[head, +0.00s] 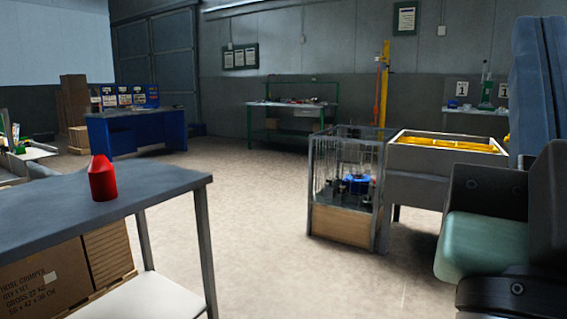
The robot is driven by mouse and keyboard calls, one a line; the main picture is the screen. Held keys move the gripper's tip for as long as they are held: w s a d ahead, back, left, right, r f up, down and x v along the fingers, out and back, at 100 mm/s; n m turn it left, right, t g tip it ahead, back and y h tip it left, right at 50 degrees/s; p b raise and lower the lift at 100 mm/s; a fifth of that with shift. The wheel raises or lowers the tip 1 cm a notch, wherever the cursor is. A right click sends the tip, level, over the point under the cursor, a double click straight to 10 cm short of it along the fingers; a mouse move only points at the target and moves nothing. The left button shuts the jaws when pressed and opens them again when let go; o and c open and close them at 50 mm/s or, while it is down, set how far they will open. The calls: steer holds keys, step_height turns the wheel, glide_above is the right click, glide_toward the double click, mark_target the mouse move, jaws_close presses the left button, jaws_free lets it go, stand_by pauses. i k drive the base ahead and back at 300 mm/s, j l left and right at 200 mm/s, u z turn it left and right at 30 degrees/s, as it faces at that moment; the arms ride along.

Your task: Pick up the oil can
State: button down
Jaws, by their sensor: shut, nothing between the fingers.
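A red can with a tapered, darker top (103,178) stands upright on a grey table (165,190) at the left of the head view. It is the only thing there that looks like an oil can; no spout is clear at this size. It stands near the table's far edge, with nothing touching it. My gripper is not visible in this view.
Cardboard boxes (45,275) sit under the table. A wire-sided cage (343,222) and a bin with yellow contents (440,165) stand to the right. A blue workbench (140,130) and a green-framed bench (290,104) are farther back. Open floor lies between.

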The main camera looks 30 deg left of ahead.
mark_target(101, 172)
steer(key=i+u, duration=0.1)
steer(key=u, duration=1.6)
steer(key=i+l+u, duration=0.3)
steer(key=i, duration=0.1)
